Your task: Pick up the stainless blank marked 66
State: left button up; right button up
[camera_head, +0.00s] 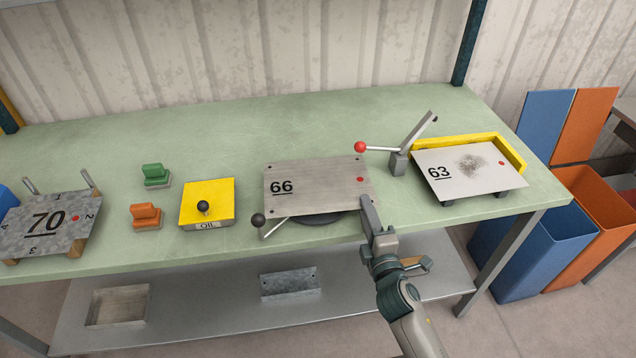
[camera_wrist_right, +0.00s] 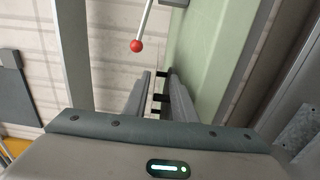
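The stainless blank marked 66 (camera_head: 318,184) is a flat grey sheet with a red dot near its right edge. It rests raised on a dark round base at the middle of the green table. My right gripper (camera_head: 367,208) is at the front right corner of this blank, overlapping it in the head view; I cannot tell whether they touch. In the right wrist view its two fingers (camera_wrist_right: 159,95) stand apart, with no blank clearly between them. My left gripper is not in view.
A blank marked 63 (camera_head: 468,171) lies in a yellow-edged stand beside a red-knobbed lever (camera_head: 360,147). A black-knobbed lever (camera_head: 258,220) is at blank 66's front left. A yellow OIL box (camera_head: 222,196) and blank 70 (camera_head: 30,236) stand left. Bins (camera_head: 540,250) are right.

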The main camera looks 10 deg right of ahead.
aim_at(361, 193)
jog(key=shift+w+r, duration=0.2)
jog(key=shift+w, duration=0.05)
jog(key=w, duration=0.1)
jog(key=w+p, duration=0.2)
jog(key=shift+w+r, duration=0.25)
jog(key=shift+w, duration=0.15)
jog(key=shift+w+a, duration=0.1)
jog(key=shift+w, duration=0.35)
jog(key=shift+f, duration=0.1)
grip_shut()
dwell(0.8)
